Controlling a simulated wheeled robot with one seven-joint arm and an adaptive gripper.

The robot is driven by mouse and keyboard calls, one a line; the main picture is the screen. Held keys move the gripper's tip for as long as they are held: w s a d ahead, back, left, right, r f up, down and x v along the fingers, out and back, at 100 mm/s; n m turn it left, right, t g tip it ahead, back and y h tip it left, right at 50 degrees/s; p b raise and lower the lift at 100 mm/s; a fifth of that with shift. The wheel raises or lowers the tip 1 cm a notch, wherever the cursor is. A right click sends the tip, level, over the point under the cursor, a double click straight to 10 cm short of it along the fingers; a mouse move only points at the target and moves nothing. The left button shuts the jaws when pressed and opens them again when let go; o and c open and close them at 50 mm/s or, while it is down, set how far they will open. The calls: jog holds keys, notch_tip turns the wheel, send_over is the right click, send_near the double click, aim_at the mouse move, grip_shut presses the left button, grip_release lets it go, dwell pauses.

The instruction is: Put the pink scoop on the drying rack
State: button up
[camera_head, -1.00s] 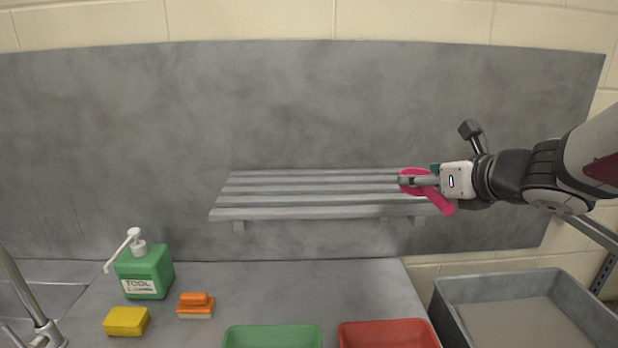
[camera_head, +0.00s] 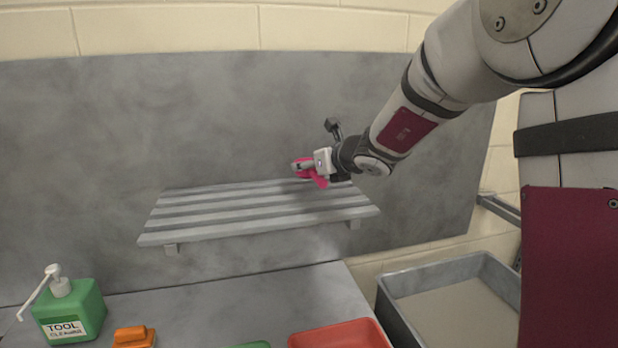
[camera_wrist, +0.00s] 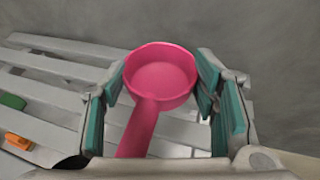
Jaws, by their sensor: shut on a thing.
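The pink scoop (camera_head: 318,180) is held in my gripper (camera_head: 305,167) at the far right part of the drying rack. In the wrist view the scoop (camera_wrist: 163,76) shows its round bowl between the teal finger pads of my gripper (camera_wrist: 162,95), with the handle pointing down toward the camera. The drying rack (camera_head: 240,212) is a grey slatted shelf on the wall; its slats also show in the wrist view (camera_wrist: 60,64), below the scoop. I cannot tell whether the scoop touches the slats. The rack's slats hold nothing else.
Below the rack, a green soap bottle (camera_head: 75,313), an orange brush (camera_head: 134,337) and a red tub (camera_head: 340,335) stand on the grey counter (camera_head: 230,302). A grey basin (camera_head: 450,290) is at the right. The grey wall panel (camera_head: 180,110) rises behind the rack.

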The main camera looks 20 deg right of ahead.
aim_at(311, 178)
jog(key=shift+w+f, duration=0.2)
jog(key=shift+f, duration=1.6)
jog(key=shift+f, duration=0.1)
jog(key=o, duration=1.2)
